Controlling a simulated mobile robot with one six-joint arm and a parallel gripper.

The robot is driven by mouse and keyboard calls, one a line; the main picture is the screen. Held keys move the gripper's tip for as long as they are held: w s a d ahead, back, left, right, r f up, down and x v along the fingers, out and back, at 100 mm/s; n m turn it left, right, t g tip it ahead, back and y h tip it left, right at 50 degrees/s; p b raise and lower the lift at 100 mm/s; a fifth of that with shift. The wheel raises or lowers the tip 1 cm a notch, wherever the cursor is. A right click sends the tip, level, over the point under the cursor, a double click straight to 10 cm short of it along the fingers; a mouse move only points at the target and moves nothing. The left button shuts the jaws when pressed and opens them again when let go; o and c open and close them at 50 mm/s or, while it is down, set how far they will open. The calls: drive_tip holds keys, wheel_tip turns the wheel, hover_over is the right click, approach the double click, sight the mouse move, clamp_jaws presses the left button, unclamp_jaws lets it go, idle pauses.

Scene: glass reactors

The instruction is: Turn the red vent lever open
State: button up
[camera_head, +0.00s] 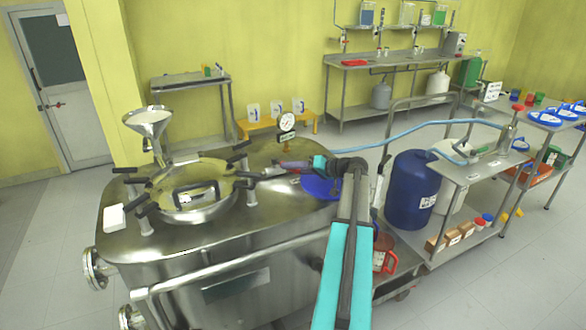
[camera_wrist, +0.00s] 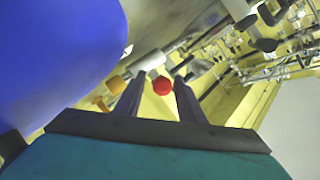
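The red knob of the vent lever (camera_wrist: 162,86) shows in the wrist view between the two dark fingers of my gripper (camera_wrist: 157,82), near their tips. A pale stem runs up and left from behind it. My gripper is open, with a visible gap on both sides of the knob; I see no contact. In the head view my gripper (camera_head: 284,165) reaches left over the steel reactor's top (camera_head: 265,205), below the round gauge (camera_head: 287,122). There the lever is small and mostly hidden by the fingers.
A blue round lid (camera_head: 320,187) lies close under my wrist and fills the left of the wrist view (camera_wrist: 60,55). A clamped hatch (camera_head: 195,190) and a steel funnel (camera_head: 147,120) stand on the reactor's left. A blue drum (camera_head: 412,195) and a cart are at right.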

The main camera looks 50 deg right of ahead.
drive_tip(key=shift+w+a, duration=0.15)
drive_tip(key=shift+w, duration=0.05)
drive_tip(key=shift+f, duration=0.1)
drive_tip(key=shift+s, duration=0.1)
drive_tip(key=b+v, duration=0.2)
drive_tip(key=v, duration=1.1)
drive_tip(key=shift+s, duration=0.3)
